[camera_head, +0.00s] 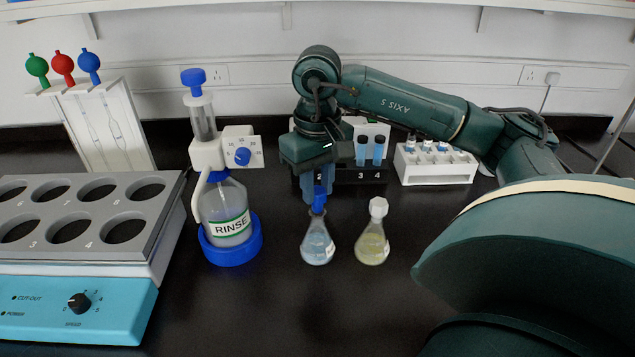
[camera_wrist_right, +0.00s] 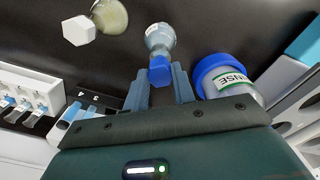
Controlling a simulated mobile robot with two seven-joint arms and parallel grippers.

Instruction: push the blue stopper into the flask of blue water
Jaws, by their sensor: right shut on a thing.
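The flask of blue water (camera_head: 318,246) stands upright on the dark bench in the head view. It also shows in the wrist view (camera_wrist_right: 160,38). The blue stopper (camera_head: 319,203) is at the flask's mouth; how deep it sits in the neck I cannot tell. In the wrist view the stopper (camera_wrist_right: 160,74) lies between my fingertips, in line with the neck. My right gripper (camera_head: 316,190) reaches down from above, shut on the stopper, and it fills the lower wrist view (camera_wrist_right: 160,84). My left gripper is not in view.
A yellowish flask with a white stopper (camera_head: 372,245) stands close on the right. The RINSE bottle (camera_head: 228,215) with its blue base stands on the left. A tube rack (camera_head: 370,172) and a white vial rack (camera_head: 435,170) are behind. The front bench is clear.

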